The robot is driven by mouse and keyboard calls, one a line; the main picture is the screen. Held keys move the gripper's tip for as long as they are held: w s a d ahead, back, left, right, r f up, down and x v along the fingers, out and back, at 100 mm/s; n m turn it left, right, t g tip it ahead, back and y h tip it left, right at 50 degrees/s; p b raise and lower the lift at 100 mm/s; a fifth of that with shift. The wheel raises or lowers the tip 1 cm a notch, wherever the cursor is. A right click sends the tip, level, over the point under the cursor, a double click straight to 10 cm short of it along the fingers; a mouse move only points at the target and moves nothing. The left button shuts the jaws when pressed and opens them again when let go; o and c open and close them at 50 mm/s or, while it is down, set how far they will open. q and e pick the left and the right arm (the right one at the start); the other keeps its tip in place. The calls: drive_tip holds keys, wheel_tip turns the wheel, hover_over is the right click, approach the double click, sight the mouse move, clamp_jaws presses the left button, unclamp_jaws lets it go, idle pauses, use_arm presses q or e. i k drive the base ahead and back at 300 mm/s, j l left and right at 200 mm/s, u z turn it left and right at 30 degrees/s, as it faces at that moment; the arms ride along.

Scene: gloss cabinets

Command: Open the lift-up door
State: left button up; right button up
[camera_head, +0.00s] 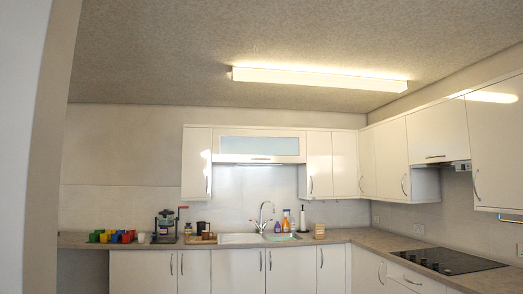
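Two wall-cabinet doors have horizontal handles at the bottom, and I cannot tell which one the task means. One is a wide white door with a frosted glass panel (257,146) above the sink; its handle (261,160) runs along the lower edge. The other is a plain white gloss door (437,132) above the hob on the right wall, with its handle (435,156) near the lower left. Both look closed. Neither of my grippers is in view.
A worktop runs along the back and right walls, with a sink (240,238), tap (262,217), bottles (286,221), coloured cups (111,236) and a black hob (447,262). Neighbouring wall doors (319,163) have vertical handles. A pale wall edge (48,150) fills the left side.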

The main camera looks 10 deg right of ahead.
sight(229, 145)
drive_tip(key=i+z, duration=0.35)
drive_tip(key=i, duration=3.55)
drive_tip(key=l, duration=0.1)
